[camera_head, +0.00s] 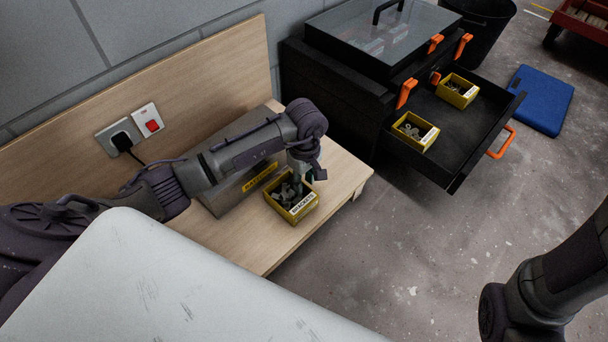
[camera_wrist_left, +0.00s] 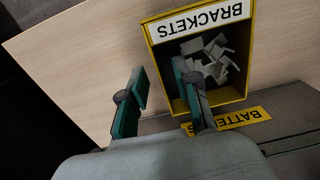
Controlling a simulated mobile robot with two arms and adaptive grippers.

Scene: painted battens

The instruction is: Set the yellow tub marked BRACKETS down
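The yellow tub marked BRACKETS (camera_head: 300,211) sits on the wooden bench (camera_head: 335,170), near its front edge, with grey metal pieces inside. In the left wrist view the tub (camera_wrist_left: 245,50) shows its white label at the top. My left gripper (camera_head: 298,178) is over the tub's far side. In the left wrist view the gripper (camera_wrist_left: 163,82) is open: one finger is outside the tub wall and the other is over the inside, with a gap between. The right arm shows at the lower right, but its gripper is out of view.
A grey case with a yellow label (camera_head: 232,196) stands right behind the tub. A socket with a black plug (camera_head: 122,140) is on the backboard. To the right, a black open drawer (camera_head: 455,130) holds two yellow tubs (camera_head: 415,131). A blue slab (camera_head: 541,100) lies on the floor.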

